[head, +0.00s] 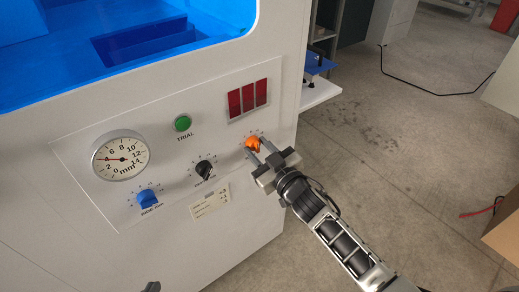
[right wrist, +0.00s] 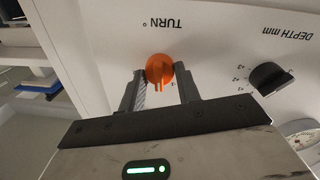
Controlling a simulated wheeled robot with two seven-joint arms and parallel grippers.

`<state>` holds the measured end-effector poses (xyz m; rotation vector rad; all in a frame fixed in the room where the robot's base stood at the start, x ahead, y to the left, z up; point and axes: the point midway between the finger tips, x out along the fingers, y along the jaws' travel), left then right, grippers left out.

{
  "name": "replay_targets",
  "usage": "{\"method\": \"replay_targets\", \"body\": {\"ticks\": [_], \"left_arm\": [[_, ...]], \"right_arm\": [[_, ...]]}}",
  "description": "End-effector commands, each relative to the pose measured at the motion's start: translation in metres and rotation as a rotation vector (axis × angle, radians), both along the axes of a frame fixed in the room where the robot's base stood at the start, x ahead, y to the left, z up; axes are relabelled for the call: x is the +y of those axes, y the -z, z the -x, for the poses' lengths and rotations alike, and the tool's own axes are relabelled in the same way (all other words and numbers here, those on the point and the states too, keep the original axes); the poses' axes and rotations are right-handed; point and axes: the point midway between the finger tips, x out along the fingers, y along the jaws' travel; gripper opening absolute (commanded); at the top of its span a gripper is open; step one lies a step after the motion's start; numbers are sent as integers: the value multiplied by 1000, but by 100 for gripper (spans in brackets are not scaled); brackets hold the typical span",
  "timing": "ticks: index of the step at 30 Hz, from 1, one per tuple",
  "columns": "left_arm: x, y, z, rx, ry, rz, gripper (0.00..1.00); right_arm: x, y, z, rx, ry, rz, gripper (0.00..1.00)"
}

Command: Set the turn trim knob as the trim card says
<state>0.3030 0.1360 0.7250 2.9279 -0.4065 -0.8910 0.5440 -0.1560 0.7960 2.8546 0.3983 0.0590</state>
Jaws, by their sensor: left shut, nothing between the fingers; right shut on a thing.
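The turn trim knob is the orange knob (head: 252,144) at the right end of the control panel, marked TURN in the right wrist view (right wrist: 160,69). My right gripper (head: 262,149) is shut on it, one finger on each side, also in the right wrist view (right wrist: 161,88). The fingers partly hide its scale, so I cannot read its exact setting. The card (head: 210,201) is on the panel below the black knob; its print is too small to read. My left gripper (head: 152,287) barely shows as a dark tip at the bottom edge, shut and empty.
The black depth knob (head: 204,170) and a blue knob (head: 148,198) sit left of the orange one. A dial gauge (head: 121,155), green TRIAL button (head: 183,123) and dark red display (head: 248,98) are above. Open floor lies to the right.

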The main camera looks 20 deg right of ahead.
Motion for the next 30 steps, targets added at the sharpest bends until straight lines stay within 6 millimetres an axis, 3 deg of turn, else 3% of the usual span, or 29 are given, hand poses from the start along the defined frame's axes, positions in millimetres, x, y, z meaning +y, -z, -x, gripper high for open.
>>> {"method": "replay_targets", "body": {"ticks": [18,30], "left_arm": [[-1,3,-2,-7,-2,14,0],[-2,0,-3,-17,-3,22,0]], "right_arm": [[0,2,0,-143,0,395,10],[0,2,0,-184,0,509,10]]}}
